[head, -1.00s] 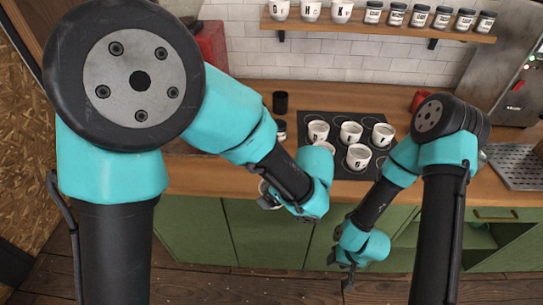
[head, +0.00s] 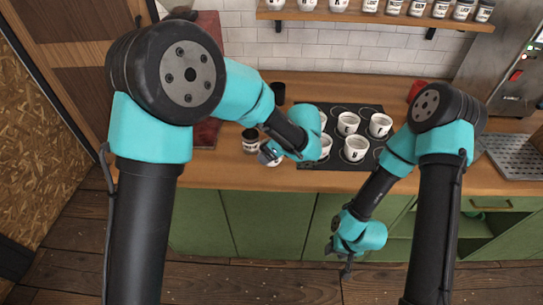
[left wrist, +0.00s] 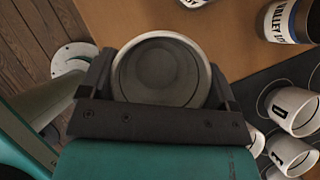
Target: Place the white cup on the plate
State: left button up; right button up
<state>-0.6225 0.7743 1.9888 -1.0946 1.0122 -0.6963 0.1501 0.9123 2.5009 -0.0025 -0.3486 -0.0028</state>
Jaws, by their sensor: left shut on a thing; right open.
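A white cup (left wrist: 160,72) with a grey inside fills the space between the jaws of my left gripper (left wrist: 155,85) in the left wrist view. In the head view the left gripper (head: 268,154) holds it above the counter's front part, and only a sliver of the cup (head: 275,163) shows. My right gripper (head: 345,262) hangs open and empty in front of the green cabinets. I cannot make out a plate in either view.
Several white marked cups (head: 355,149) stand on a black mat (head: 340,163) right of the left gripper. A labelled jar (head: 250,140) and a black cup (head: 278,93) stand nearby. The wooden counter (head: 225,172) is clear at its front left.

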pick_arm(q)
jog(key=shift+w+f, duration=0.1)
jog(key=shift+w, duration=0.4)
jog(key=shift+f, duration=1.7)
jog(key=shift+s+f, duration=0.1)
jog(key=shift+f, duration=0.05)
jog(key=o, duration=0.9)
jog(key=v, duration=1.2)
